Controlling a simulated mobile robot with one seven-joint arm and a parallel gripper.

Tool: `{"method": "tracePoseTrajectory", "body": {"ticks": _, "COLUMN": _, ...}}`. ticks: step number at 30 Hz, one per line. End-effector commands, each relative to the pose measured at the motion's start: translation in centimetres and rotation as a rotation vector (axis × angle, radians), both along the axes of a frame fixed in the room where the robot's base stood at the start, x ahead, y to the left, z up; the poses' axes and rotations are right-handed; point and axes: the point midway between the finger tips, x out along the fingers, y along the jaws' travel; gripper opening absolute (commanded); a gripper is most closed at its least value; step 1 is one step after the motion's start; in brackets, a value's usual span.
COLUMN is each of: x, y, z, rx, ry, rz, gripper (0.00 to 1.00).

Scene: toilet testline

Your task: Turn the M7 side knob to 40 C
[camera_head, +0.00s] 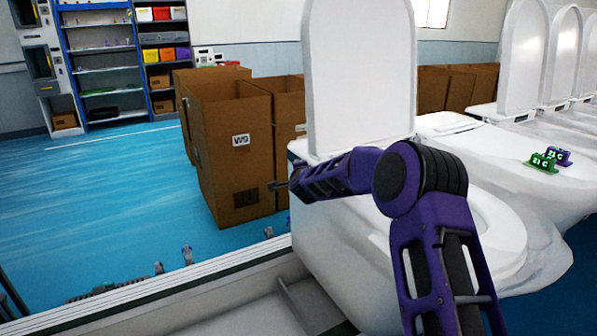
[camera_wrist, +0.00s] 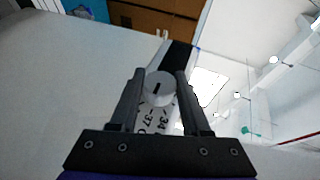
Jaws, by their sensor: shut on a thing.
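The side knob (camera_wrist: 159,90) is a round white dial with a short dark mark on its face, seen in the wrist view. My gripper (camera_wrist: 160,80) has its two dark fingers on either side of the knob, shut on it. A white scale beside the knob carries black markings that read 34, 37 and C; the rest is hidden or too small to read. In the head view my gripper (camera_head: 276,186) is at the left side of the nearest white toilet (camera_head: 335,240), where the knob cannot be made out.
Open cardboard boxes (camera_head: 233,150), one labelled W9, stand just beyond my gripper. The toilet's raised lid (camera_head: 358,75) rises above my forearm. Blue floor (camera_head: 110,200) lies open at left.

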Motion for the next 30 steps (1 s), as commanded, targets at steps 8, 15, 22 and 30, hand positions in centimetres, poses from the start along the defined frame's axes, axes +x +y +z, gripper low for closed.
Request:
{"method": "tracePoseTrajectory", "body": {"ticks": 8, "x": 0.0, "y": -0.07, "z": -0.68, "rx": 0.047, "ry": -0.068, "rz": 0.0, "gripper": 0.0}}
{"method": "tracePoseTrajectory", "body": {"ticks": 15, "x": -0.02, "y": -0.06, "z": -0.5, "rx": 0.138, "ry": -0.199, "rz": 0.0, "gripper": 0.0}}
{"method": "tracePoseTrajectory", "body": {"ticks": 22, "x": -0.03, "y": 0.02, "z": -0.34, "rx": 0.245, "ry": -0.355, "rz": 0.0, "gripper": 0.0}}
{"method": "tracePoseTrajectory", "body": {"ticks": 30, "x": -0.02, "y": 0.08, "z": -0.25, "rx": 0.34, "ry": -0.499, "rz": 0.0, "gripper": 0.0}}
